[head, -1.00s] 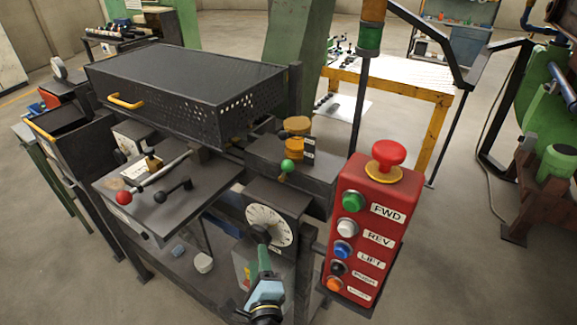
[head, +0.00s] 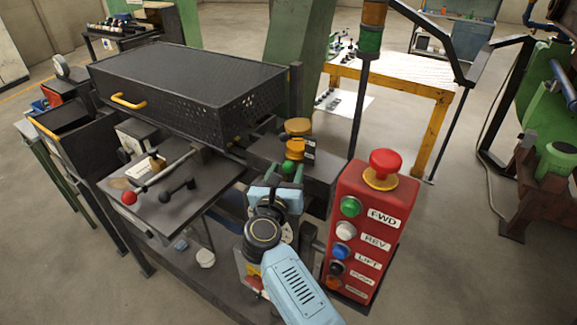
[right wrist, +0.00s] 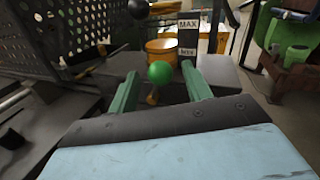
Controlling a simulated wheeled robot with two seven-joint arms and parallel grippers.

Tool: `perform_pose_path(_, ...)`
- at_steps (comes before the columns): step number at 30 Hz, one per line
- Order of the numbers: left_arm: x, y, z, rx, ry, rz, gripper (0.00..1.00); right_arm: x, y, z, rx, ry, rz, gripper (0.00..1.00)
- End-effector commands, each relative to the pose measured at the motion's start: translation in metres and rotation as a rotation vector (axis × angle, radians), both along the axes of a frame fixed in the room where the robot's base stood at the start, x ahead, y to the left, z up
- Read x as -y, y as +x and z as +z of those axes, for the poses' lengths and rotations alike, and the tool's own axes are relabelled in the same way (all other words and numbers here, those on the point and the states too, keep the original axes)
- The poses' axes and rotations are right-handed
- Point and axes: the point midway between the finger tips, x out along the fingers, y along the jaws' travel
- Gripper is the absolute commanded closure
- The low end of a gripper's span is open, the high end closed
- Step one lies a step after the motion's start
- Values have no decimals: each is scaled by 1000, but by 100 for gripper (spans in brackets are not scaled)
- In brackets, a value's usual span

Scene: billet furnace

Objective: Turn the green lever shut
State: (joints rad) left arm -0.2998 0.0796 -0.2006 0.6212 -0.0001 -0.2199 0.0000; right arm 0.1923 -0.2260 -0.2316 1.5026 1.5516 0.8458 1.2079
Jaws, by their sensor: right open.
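The green lever's round green knob (right wrist: 160,73) shows in the right wrist view, with a short brassy stem below it. It lies between the two green fingers of my right gripper (right wrist: 158,84), which are apart on either side of it. I see no clear contact. In the head view my right gripper (head: 281,176) is at the lever by the yellow cylinders, and it hides most of the knob and stem. My left gripper is out of view.
A red button box (head: 371,225) with a red mushroom button stands just right of my right arm. A black perforated cover (head: 190,85) and a red-knobbed lever (head: 130,198) are to the left. A yellow-framed table (head: 398,83) stands behind.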

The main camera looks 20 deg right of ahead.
Motion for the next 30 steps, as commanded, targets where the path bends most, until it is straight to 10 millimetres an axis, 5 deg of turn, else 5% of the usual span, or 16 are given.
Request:
perform_pose_path(6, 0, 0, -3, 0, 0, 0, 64, 12, 19, -1, 0, -1, 0, 51)
perform_pose_path(16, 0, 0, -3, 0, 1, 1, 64, 15, 22, 0, -1, -1, 0, 51)
perform_pose_path(27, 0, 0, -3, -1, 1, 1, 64, 14, 21, 0, -1, -1, 0, 98)
perform_pose_path(30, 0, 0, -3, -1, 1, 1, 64, 14, 21, 0, -1, -1, 0, 100)
